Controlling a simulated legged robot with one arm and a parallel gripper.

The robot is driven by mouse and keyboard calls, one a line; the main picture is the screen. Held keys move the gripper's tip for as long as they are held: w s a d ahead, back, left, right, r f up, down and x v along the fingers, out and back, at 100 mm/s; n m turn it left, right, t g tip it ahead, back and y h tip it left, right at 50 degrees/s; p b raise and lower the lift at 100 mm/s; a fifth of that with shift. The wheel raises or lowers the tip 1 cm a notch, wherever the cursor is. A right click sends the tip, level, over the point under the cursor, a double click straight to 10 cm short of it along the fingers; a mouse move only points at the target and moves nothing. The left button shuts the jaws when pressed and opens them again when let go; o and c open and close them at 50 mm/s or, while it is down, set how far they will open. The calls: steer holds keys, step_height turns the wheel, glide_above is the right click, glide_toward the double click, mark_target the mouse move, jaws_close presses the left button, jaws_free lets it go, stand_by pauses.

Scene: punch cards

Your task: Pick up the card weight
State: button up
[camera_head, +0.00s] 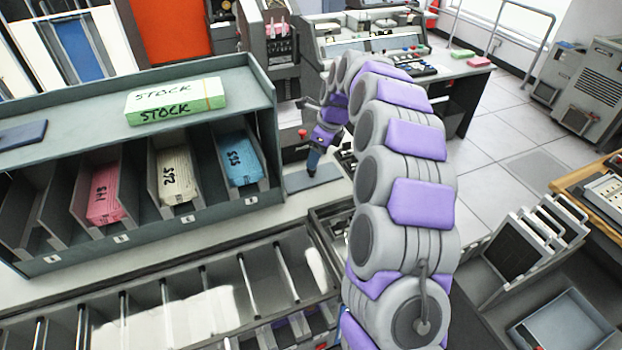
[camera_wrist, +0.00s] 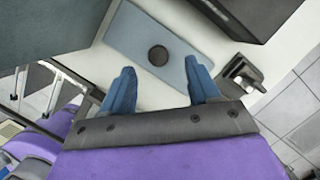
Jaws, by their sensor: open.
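The card weight looks like a flat blue-grey plate (camera_wrist: 190,65) with a round dark knob (camera_wrist: 158,55) near its middle. In the head view the plate (camera_head: 325,177) lies on the light counter just right of the card rack. My gripper (camera_wrist: 160,70) is open, its two blue fingers apart, with the knob between and slightly beyond their tips in the wrist view. In the head view my gripper (camera_head: 313,163) points down over the plate and hides the knob. I cannot tell how much height is left between the fingertips and the plate.
A grey card rack (camera_head: 150,230) with pink, cream and blue card stacks stands left of the plate. A green STOCK block (camera_head: 176,100) sits on its top. A dark box (camera_wrist: 235,15) borders the plate in the wrist view. A small dark fitting (camera_wrist: 240,72) is near the right finger.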

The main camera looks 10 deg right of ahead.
mark_target(312, 173)
steer(key=b+x, duration=0.1)
steer(key=x, duration=0.3)
steer(key=shift+f+b, duration=0.3)
steer(key=shift+f, duration=0.15)
steer(key=shift+a, duration=0.25)
steer(key=shift+a+r, duration=0.1)
steer(key=shift+a, duration=0.1)
steer(key=shift+c, duration=0.2)
steer(key=shift+d, duration=0.5)
steer(key=c, duration=0.6)
steer(key=shift+a, duration=0.3)
jaws_close()
